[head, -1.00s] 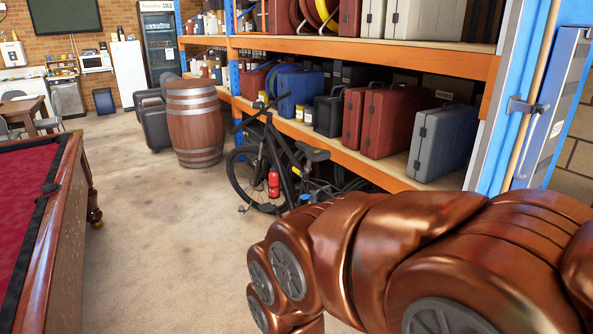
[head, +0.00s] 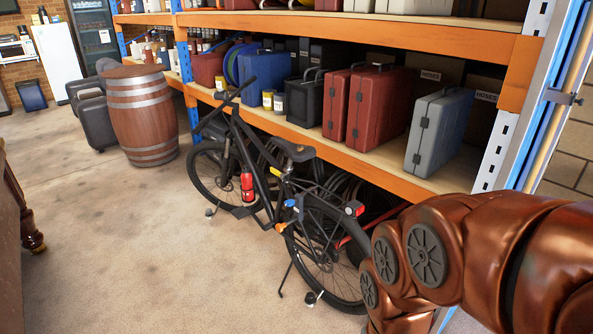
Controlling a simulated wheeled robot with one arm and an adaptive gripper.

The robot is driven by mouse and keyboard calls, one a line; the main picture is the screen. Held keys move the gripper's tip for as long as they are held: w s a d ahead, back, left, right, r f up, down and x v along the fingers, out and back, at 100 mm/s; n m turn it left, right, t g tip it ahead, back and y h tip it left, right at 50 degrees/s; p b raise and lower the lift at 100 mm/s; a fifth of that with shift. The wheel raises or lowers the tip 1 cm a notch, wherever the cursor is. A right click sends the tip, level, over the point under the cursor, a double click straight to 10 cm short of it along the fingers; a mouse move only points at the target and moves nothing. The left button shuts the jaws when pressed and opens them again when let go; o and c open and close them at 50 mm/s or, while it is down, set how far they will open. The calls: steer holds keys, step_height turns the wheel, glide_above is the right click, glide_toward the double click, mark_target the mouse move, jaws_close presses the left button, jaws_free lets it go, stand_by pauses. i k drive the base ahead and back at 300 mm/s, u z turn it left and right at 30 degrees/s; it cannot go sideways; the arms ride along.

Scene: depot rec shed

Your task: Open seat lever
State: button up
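A black bicycle (head: 259,177) stands on its kickstand in front of the orange shelving, front wheel to the left and rear wheel to the right. Its black saddle (head: 296,151) sits on top of the seat post. A small yellow part (head: 275,171) shows below the saddle, where the post meets the frame; I cannot tell whether it is the seat lever or how the lever is set. My copper-coloured arm fills the lower right and covers the area behind the rear wheel. My gripper is out of view.
A red bottle (head: 247,186) is on the bike frame. Cases line the shelf (head: 330,147) above and behind the bike. A barrel (head: 142,114) stands at left. A dark table leg (head: 24,215) is at the left edge. The concrete floor in front is clear.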

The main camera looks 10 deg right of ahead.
mark_target(278, 173)
steer(key=u, duration=0.75)
steer(key=i, duration=0.95)
steer(key=u, duration=0.8)
steer(key=i, duration=1.65)
steer(key=z, duration=0.95)
steer(key=i, duration=0.6)
steer(key=z, duration=0.4)
